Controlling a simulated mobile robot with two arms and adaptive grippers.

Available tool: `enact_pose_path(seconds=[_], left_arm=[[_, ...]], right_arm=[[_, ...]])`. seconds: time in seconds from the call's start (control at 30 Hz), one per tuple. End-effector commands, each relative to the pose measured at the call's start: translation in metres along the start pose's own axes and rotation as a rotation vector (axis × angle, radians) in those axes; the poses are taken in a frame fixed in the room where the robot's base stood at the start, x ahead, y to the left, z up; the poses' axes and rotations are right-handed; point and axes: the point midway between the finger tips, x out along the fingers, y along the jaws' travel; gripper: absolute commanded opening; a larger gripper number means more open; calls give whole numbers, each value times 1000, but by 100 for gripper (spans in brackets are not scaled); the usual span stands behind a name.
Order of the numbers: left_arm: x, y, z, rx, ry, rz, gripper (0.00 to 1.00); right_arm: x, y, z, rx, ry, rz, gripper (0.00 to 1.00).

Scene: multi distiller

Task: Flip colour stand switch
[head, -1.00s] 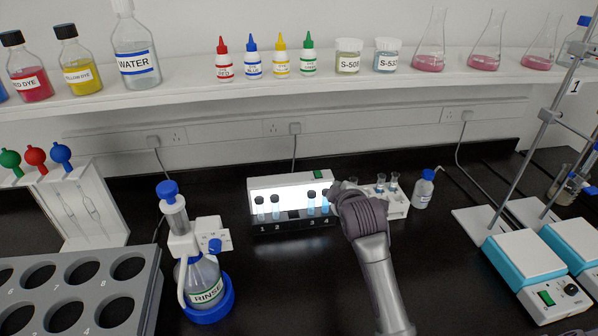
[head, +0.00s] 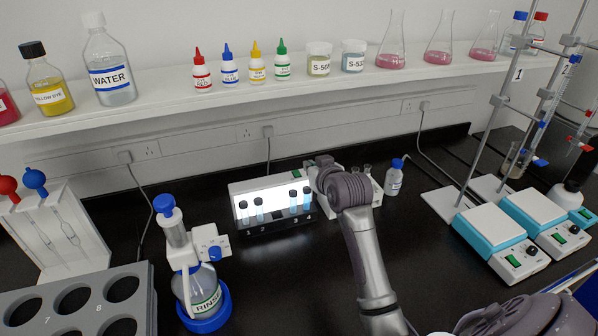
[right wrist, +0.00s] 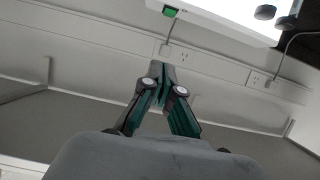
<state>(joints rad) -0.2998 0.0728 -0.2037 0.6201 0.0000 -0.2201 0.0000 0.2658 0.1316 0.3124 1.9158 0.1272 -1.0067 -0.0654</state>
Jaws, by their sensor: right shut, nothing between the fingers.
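The colour stand (head: 236,193) is a white box with a glowing front panel, with dark-capped vials in front of it. A green switch (head: 308,164) sits on its top at the right end; the switch also shows in the right wrist view (right wrist: 169,12), on the stand's edge. My right gripper (head: 318,176) is at the stand's right end, close to the switch, and partly hidden by its own wrist. In the right wrist view its fingers (right wrist: 162,76) are shut and empty, pointing toward the switch with a visible gap in the picture. My left gripper is not in view.
A small white rack with tubes stands behind my right wrist, beside a blue-capped bottle (head: 395,178). A rinse bottle (head: 203,290) stands left of the arm. Stirrer plates (head: 495,236) stand at the right. The black bench in front of the stand is clear.

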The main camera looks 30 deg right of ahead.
Motion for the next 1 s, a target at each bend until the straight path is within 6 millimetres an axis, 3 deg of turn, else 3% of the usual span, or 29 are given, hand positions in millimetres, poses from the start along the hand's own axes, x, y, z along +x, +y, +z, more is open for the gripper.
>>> enact_pose_path(seconds=[0.53, 0.7, 1.0], left_arm=[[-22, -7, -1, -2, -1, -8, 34], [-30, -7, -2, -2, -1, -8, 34], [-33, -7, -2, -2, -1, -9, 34]], right_arm=[[96, -1, -2, 0, -1, -1, 0], [101, 0, 24, -1, -2, 0, 0], [104, 0, 39, -1, 1, 0, 0]])
